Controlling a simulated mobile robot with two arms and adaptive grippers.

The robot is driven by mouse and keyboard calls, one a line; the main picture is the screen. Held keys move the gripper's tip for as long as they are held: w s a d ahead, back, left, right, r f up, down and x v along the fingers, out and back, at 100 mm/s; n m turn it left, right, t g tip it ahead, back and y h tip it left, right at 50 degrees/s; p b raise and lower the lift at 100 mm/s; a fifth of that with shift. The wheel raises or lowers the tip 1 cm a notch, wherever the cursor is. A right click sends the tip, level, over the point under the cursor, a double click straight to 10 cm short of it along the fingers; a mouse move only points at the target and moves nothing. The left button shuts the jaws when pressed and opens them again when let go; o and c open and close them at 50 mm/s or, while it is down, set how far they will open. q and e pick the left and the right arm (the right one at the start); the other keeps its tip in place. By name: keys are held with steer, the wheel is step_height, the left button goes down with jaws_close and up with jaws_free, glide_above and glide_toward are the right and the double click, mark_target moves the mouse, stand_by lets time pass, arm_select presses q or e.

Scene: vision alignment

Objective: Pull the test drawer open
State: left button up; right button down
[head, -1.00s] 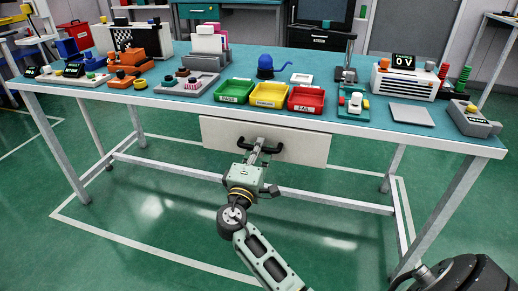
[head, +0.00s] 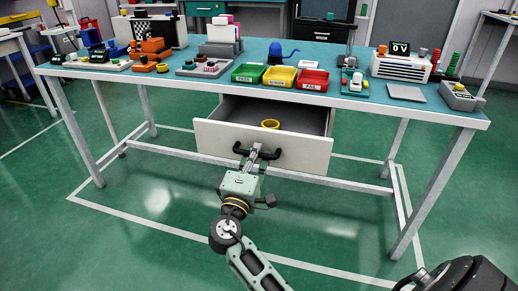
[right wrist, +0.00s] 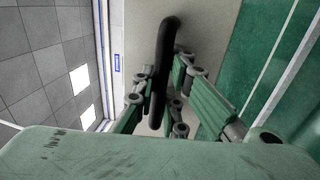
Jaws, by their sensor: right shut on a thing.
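The test drawer (head: 215,139) is a white-fronted drawer under the teal-topped workbench, and it stands partly open. Its dark interior shows, with a yellow ring-shaped item (head: 270,124) inside. A black bar handle (head: 274,155) is on its front. My right gripper (head: 255,157) is shut on the handle at about its middle. In the right wrist view the black handle (right wrist: 166,55) passes between the green fingers (right wrist: 163,100), close to the pale drawer front. My left gripper is not in view.
The workbench (head: 440,112) carries green, yellow and red trays (head: 316,80), a blue item (head: 275,53), a meter reading 0 V (head: 400,62) and other devices. Bench legs (head: 422,205) stand either side. The green floor in front of the drawer is clear apart from my arm.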

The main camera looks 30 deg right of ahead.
steer(key=shift+r+v, duration=0.2)
steer(key=shift+v, duration=0.8)
steer(key=shift+r+v, duration=0.15)
steer(key=shift+v, duration=0.85)
steer(key=c, duration=2)
jaws_free()
steer(key=shift+c, duration=0.2)
steer(key=v, duration=1.2)
steer(key=shift+s, duration=0.1)
